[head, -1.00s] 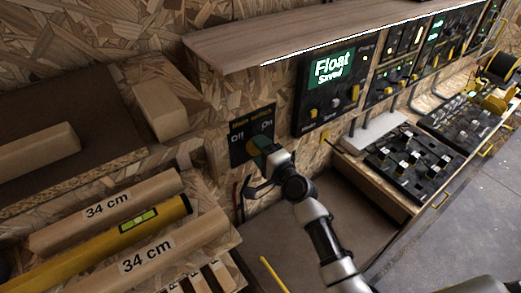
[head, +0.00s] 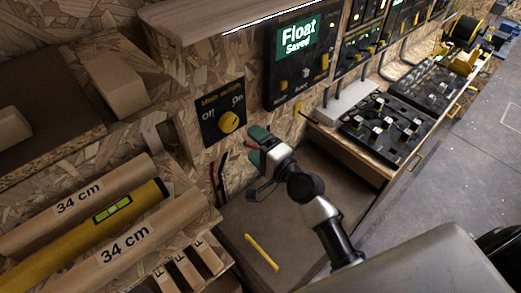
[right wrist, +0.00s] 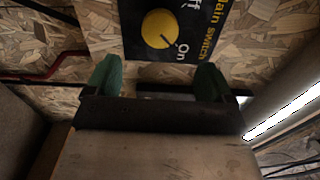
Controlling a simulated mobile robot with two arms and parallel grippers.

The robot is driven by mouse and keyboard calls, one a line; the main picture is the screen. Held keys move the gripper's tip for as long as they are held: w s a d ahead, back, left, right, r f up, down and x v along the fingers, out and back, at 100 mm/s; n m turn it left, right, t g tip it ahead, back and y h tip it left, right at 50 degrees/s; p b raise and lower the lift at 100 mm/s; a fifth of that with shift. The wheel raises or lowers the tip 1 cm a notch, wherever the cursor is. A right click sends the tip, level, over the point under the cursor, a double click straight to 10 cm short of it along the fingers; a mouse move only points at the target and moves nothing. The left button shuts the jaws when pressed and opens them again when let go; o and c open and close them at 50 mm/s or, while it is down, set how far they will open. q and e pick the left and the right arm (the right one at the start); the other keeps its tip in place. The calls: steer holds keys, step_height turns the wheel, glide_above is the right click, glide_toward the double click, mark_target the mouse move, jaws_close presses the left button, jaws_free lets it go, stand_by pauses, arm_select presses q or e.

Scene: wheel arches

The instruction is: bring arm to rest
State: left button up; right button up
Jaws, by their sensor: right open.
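My right gripper (head: 256,143) is open and empty, with green fingertips. It is below and to the right of the main switch panel in the head view, apart from it. In the right wrist view, its two green fingers (right wrist: 157,78) stand wide apart. The main switch is a yellow round knob (head: 229,122) on a black panel (head: 209,128) marked Off and On. The knob also shows in the right wrist view (right wrist: 160,29), its mark pointing towards On. My left gripper is not in view.
A shelf (head: 215,22) juts out above the panels. Cardboard tubes (head: 135,243) marked 34 cm and a yellow level (head: 85,232) lie at the left. A yellow stick (head: 262,252) lies below my right arm. Control boards (head: 388,127) stand at the right.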

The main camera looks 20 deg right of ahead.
steer(key=shift+v, duration=0.85)
